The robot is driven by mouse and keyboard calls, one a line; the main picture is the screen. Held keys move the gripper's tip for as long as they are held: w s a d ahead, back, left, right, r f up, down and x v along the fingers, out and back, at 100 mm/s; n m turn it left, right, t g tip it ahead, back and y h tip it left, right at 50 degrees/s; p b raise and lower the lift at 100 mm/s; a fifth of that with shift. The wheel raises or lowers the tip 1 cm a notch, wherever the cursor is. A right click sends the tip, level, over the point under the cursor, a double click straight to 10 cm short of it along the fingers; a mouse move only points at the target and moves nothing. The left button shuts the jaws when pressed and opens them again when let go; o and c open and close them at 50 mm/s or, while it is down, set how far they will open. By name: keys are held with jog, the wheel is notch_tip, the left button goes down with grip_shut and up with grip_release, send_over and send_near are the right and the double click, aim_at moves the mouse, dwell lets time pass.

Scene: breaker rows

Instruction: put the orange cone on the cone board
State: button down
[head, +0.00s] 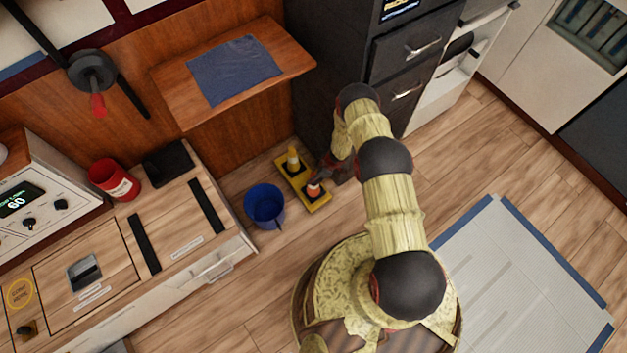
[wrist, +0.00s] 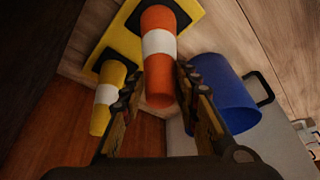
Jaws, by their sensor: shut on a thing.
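The orange cone (head: 314,189) with a white band is at the near end of the yellow cone board (head: 322,206). My gripper (head: 326,172) is shut on its upper part. In the wrist view the orange cone (wrist: 158,83) lies between my two fingers (wrist: 158,75). Its base end is at a black square of the cone board (wrist: 198,8); I cannot tell whether it rests there or is slightly above. A yellow cone (head: 293,156) with a white band stands at the board's other end. It also shows in the wrist view (wrist: 107,98).
A blue bucket (head: 264,206) stands on the floor close left of the board. A dark cabinet (head: 330,55) rises behind, and a wooden shelf with a blue cloth (head: 235,70) juts out above. A wooden counter (head: 170,215) is at left. Floor is clear in front of the board.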

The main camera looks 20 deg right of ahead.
jog(key=shift+f, duration=0.75)
jog(key=c, duration=1.3)
grip_release()
jog(key=shift+f, duration=0.1)
jog(key=shift+c, duration=0.2)
jog(key=p+v, duration=0.4)
jog(key=v, duration=0.8)
